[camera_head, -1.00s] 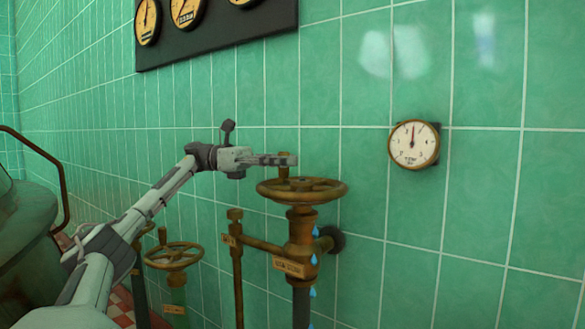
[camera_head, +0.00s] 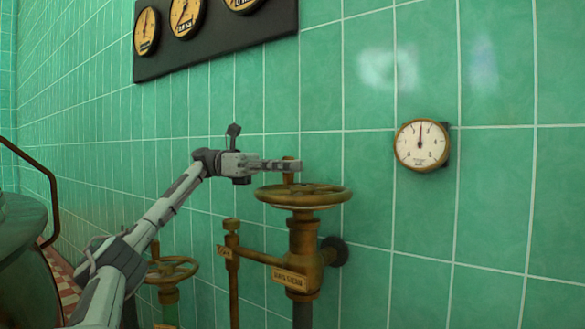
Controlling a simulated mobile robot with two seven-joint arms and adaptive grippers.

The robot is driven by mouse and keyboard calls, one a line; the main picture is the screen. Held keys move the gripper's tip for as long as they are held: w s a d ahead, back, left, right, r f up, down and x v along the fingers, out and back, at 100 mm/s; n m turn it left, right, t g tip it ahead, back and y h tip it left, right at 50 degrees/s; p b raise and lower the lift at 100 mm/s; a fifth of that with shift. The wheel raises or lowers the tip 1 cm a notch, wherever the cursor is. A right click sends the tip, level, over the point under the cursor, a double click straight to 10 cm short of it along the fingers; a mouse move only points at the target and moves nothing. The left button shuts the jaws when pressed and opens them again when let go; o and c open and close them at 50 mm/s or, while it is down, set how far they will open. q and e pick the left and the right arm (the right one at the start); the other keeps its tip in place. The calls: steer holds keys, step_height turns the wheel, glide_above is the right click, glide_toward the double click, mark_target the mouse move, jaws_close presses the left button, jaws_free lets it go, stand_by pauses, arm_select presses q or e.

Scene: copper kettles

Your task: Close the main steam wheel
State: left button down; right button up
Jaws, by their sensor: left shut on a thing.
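The large brass hand wheel (camera_head: 325,200) sits level on top of a brass valve body (camera_head: 303,238) in the middle of the head view. A label plate (camera_head: 289,278) hangs on the valve; its words are too blurred to read surely. A short upright knob (camera_head: 288,177) stands at the wheel's far rim. My left gripper (camera_head: 288,165) reaches in from the left just above the wheel and is shut on this knob. The fingers hide part of the knob. My right gripper is not in view.
A smaller brass wheel (camera_head: 168,270) stands lower left, behind my left arm. A thin brass pipe (camera_head: 232,265) with a tag rises between the wheels. A round white gauge (camera_head: 422,145) is on the green tiled wall. A dark gauge panel (camera_head: 220,38) hangs above.

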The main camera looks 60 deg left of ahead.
arm_select(q)
steer(key=shift+a+r+t, duration=0.2)
steer(key=shift+a+t, duration=0.05)
steer(key=shift+t, duration=0.05)
steer(key=c, duration=1.4)
jaws_free()
steer(key=shift+a+f, duration=0.1)
steer(key=shift+f, duration=0.05)
steer(key=shift+c, duration=0.2)
steer(key=shift+o, duration=0.7)
steer(key=shift+r, duration=4.95)
